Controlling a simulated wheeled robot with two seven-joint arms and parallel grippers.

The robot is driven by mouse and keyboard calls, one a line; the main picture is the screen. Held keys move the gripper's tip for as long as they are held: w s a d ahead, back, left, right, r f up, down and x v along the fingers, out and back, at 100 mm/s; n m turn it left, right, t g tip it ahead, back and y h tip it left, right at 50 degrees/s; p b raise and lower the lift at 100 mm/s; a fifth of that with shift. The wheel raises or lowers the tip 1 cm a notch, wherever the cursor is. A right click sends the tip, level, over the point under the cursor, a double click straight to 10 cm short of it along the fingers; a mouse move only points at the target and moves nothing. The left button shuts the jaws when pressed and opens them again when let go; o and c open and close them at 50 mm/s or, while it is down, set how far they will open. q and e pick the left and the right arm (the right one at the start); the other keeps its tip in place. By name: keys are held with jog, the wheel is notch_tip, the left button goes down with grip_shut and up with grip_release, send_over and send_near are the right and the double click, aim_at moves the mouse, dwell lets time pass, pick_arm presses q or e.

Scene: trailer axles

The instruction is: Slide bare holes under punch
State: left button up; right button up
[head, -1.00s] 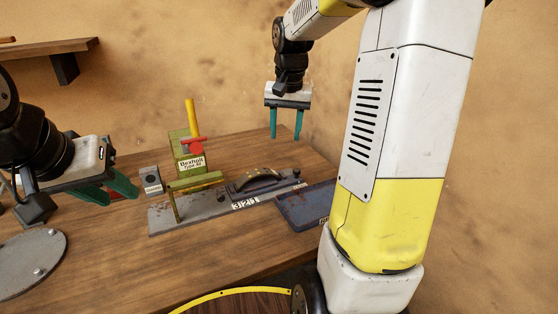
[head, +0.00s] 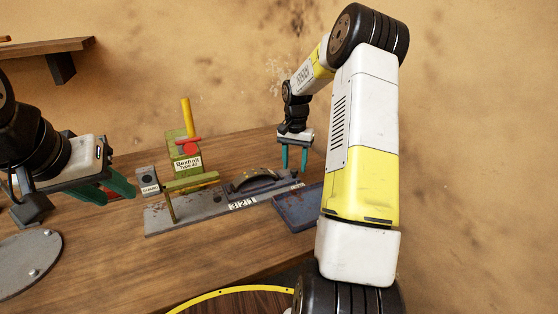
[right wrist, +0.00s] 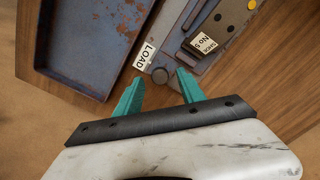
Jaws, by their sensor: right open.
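In the right wrist view the shoe's end (right wrist: 215,35) carries a "SHOE No 5" tag and shows dark holes. My right gripper (head: 294,168) is open and empty above the base's right end, near the "LOAD" label (right wrist: 145,55).
A blue tray (head: 290,212) lies at the base's right end, partly hidden by my right arm. A small grey labelled block (head: 149,182) stands left of the punch. A round grey plate (head: 28,262) lies at the front left. The wooden table (head: 150,262) is clear in front.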

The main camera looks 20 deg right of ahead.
jog(key=shift+f, duration=0.65)
grip_shut()
jog(key=shift+r, duration=0.1)
dwell(0.9)
